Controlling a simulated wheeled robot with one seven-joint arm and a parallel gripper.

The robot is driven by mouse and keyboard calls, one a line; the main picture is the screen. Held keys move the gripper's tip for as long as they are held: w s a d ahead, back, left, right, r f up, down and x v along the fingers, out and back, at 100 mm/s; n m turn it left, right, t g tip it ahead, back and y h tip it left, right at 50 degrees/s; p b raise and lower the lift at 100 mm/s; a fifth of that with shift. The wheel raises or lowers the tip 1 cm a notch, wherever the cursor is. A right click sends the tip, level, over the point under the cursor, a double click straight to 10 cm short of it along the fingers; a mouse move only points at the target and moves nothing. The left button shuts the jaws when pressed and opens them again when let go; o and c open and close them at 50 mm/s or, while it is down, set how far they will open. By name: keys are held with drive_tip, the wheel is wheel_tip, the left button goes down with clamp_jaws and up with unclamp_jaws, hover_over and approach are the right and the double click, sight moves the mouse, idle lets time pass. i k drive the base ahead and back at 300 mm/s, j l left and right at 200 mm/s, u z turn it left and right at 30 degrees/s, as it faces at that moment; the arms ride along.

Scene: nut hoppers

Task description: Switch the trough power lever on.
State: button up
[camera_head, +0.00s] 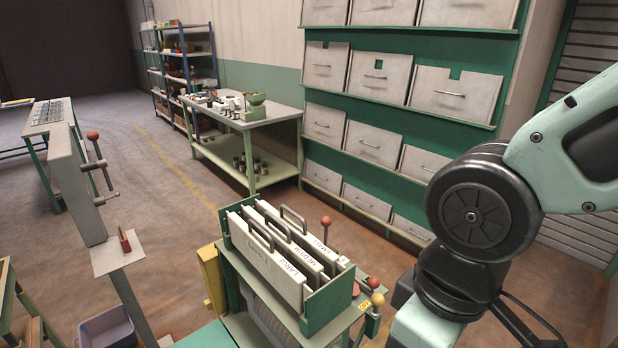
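No lever in view carries a label I can read as trough power, so I cannot tell which one it is. A red-knobbed lever (93,136) stands on the side of a grey post at the left. A small red lever (125,242) sits on a pale plate lower on that post. Another red-knobbed lever (326,222) rises behind a green rack. A yellow knob (377,299) and a red knob (373,283) are at the rack's right end. My arm fills the right side; my gripper is out of view.
The green rack (325,303) holds upright pale panels with handles, lettered with sizes, on a cart. Drawer shelving (397,143) lines the back wall. A workbench (280,112) and blue shelving stand behind. A grey bin (105,329) is lower left. Open floor (165,230) lies between.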

sight(373, 282)
drive_tip(key=i+l, duration=0.1)
drive_tip(key=l, duration=0.35)
drive_tip(key=i+l, duration=0.1)
drive_tip(key=l, duration=0.35)
drive_tip(key=u, duration=1.65)
